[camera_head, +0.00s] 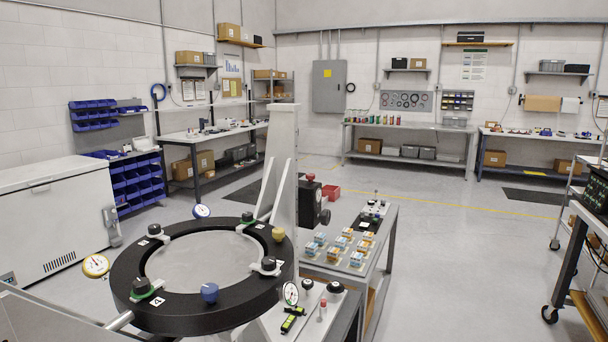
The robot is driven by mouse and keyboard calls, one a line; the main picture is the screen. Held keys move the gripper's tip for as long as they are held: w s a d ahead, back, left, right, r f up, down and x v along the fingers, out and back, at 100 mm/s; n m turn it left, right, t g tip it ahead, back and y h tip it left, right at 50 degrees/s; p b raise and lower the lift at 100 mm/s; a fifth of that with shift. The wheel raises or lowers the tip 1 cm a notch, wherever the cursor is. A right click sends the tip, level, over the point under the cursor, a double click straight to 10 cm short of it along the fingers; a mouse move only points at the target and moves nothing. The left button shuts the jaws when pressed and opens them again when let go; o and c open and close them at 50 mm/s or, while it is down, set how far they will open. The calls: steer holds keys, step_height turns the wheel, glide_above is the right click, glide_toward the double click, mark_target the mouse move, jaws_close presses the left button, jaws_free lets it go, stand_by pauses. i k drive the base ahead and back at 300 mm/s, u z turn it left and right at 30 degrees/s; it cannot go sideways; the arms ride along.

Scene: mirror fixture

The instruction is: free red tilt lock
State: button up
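The mirror fixture is a thick black ring (130,285) around a round grey mirror (203,262), held by several clips with black knobs. A yellow knob (278,233) stands on the ring's right side and a blue knob (209,293) on its front. I see no red knob on the ring. A small dark red knob (310,177) tops a black block (309,202) beside the pale upright column (281,160); I cannot tell whether it is the red tilt lock or whether it is locked. My gripper is not in view.
Dial gauges stand around the ring: blue-rimmed (201,211), yellow-rimmed (96,265) and one at the front right (291,293). A cart (385,237) holds small boxes. A white chest freezer (55,220) stands left. The floor (455,265) at right is open.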

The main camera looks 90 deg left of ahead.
mark_target(310, 177)
steer(key=u, duration=2.1)
steer(key=i, duration=2.1)
steer(key=u, duration=0.1)
